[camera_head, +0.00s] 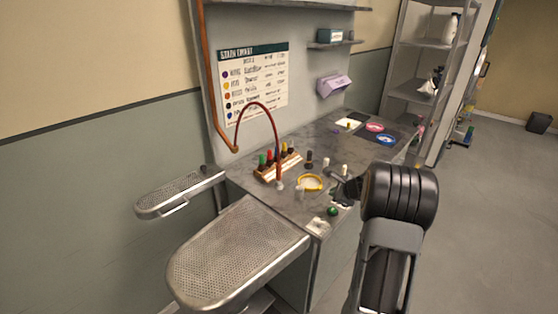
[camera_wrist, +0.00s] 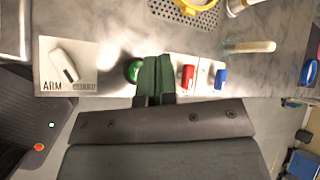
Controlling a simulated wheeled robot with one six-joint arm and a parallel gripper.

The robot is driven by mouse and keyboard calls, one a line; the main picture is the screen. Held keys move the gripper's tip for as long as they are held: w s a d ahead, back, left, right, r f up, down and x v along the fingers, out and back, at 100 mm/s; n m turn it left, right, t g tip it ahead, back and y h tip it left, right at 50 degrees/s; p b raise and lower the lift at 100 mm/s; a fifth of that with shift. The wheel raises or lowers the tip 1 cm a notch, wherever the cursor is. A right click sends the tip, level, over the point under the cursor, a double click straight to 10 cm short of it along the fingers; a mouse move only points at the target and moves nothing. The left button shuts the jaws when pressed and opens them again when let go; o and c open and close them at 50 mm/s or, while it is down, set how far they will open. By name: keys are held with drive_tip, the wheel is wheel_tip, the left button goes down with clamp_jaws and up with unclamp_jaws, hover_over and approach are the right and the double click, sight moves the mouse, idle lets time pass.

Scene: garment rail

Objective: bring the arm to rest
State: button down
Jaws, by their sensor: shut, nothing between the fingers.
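My gripper (camera_wrist: 157,65) shows in the wrist view with its two dark green fingers together and nothing between them. It is over the front edge of the grey workbench (camera_wrist: 120,20). A green ball (camera_wrist: 133,71) lies just left of the fingertips; I cannot tell if they touch it. In the head view my arm rises at the lower right and its dark wrist hides most of the gripper. The green ball (camera_head: 332,211) also shows there, near the bench's front edge.
A card marked ARM (camera_wrist: 68,66) carries a white piece. Red (camera_wrist: 187,77) and blue (camera_wrist: 220,78) pieces and a clear tube (camera_wrist: 249,46) lie right of the fingers. Open floor (camera_head: 490,220) lies right.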

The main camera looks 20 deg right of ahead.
drive_tip(key=shift+n, duration=0.3)
drive_tip(key=s+a+f+n+g, duration=0.1)
drive_tip(key=s+a+f+n+g+y, duration=0.1)
drive_tip(key=s+n, duration=0.1)
drive_tip(key=shift+s+a+f, duration=0.2)
drive_tip(key=shift+a+f, duration=0.1)
drive_tip(key=s+a+n, duration=0.1)
drive_tip(key=a+n, duration=0.1)
drive_tip(key=s+a+r+n+g, duration=0.1)
drive_tip(key=s+a+n, duration=0.1)
drive_tip(key=s+a+n+g, duration=0.1)
drive_tip(key=s+a+n, duration=0.1)
drive_tip(key=shift+s+a+r+y, duration=0.15)
drive_tip(key=shift+a+r+y, duration=0.05)
drive_tip(key=shift+r+y, duration=0.2)
drive_tip(key=s+a+r+n+h, duration=0.1)
drive_tip(key=s+a+r+n, duration=0.4)
drive_tip(key=s+a+n, duration=0.2)
drive_tip(key=s+a+r+n+g+h, duration=0.1)
drive_tip(key=s+a+r+n+h, duration=0.1)
drive_tip(key=s+a+r+n, duration=0.4)
drive_tip(key=shift+s+a+r+n, duration=0.2)
drive_tip(key=shift+s+a+n, duration=1.2)
drive_tip(key=shift+a, duration=0.85)
drive_tip(key=shift+s, duration=0.15)
